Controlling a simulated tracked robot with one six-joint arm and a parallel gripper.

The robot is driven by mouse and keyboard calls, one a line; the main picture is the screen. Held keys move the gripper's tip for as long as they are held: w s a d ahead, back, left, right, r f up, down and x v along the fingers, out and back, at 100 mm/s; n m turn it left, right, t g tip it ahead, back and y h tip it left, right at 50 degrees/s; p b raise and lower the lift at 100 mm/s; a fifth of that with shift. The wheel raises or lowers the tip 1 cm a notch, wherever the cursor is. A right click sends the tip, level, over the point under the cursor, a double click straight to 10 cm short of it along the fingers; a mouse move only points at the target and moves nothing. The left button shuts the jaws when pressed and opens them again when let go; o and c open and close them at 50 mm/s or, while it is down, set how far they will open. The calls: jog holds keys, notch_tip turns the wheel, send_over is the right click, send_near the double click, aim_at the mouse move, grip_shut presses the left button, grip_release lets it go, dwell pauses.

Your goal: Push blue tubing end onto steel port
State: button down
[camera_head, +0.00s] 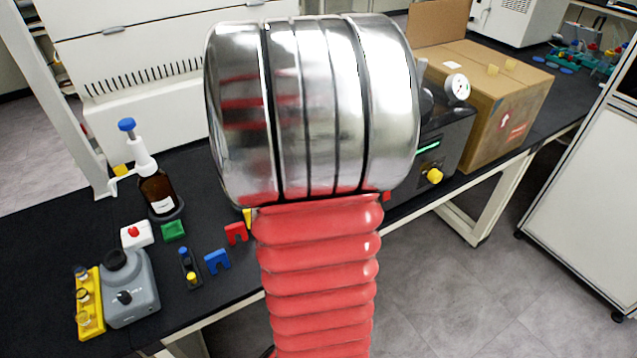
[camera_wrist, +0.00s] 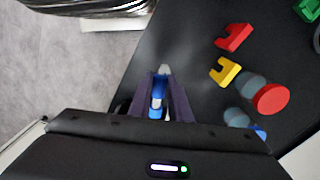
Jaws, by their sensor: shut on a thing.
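My gripper (camera_wrist: 161,82) shows in the wrist view with its two dark fingers shut on the blue tubing (camera_wrist: 157,93), a short bright blue piece between them. A small pale grey tip (camera_wrist: 164,69) shows just beyond the fingertips; I cannot tell whether it is the steel port or part of the tubing. Whether blue and steel touch cannot be made out. In the head view my own arm fills the middle and hides the gripper and the tubing. No steel port can be clearly made out there.
A black unit with a yellow knob (camera_head: 435,176) and a gauge (camera_head: 457,87) stands behind my arm, beside a cardboard box (camera_head: 510,95). Red (camera_wrist: 234,37) and yellow (camera_wrist: 225,70) clips lie on the black bench near my gripper. A brown bottle (camera_head: 157,190) stands left.

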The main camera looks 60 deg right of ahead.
jog(key=w+a+r+n, duration=0.1)
jog(key=w+a+n, duration=0.4)
jog(key=w, duration=0.5)
jog(key=w+a+r+n, duration=0.2)
jog(key=w+a+n, duration=0.3)
jog(key=w, duration=0.6)
jog(key=w+a+n, duration=0.5)
jog(key=w+a, duration=0.1)
jog(key=a, duration=0.5)
jog(key=w+a+r+n, duration=0.1)
jog(key=w+a+n, duration=0.4)
jog(key=a, duration=0.5)
jog(key=shift+w+a, duration=0.4)
jog(key=shift+w, duration=0.75)
jog(key=shift+a, duration=0.15)
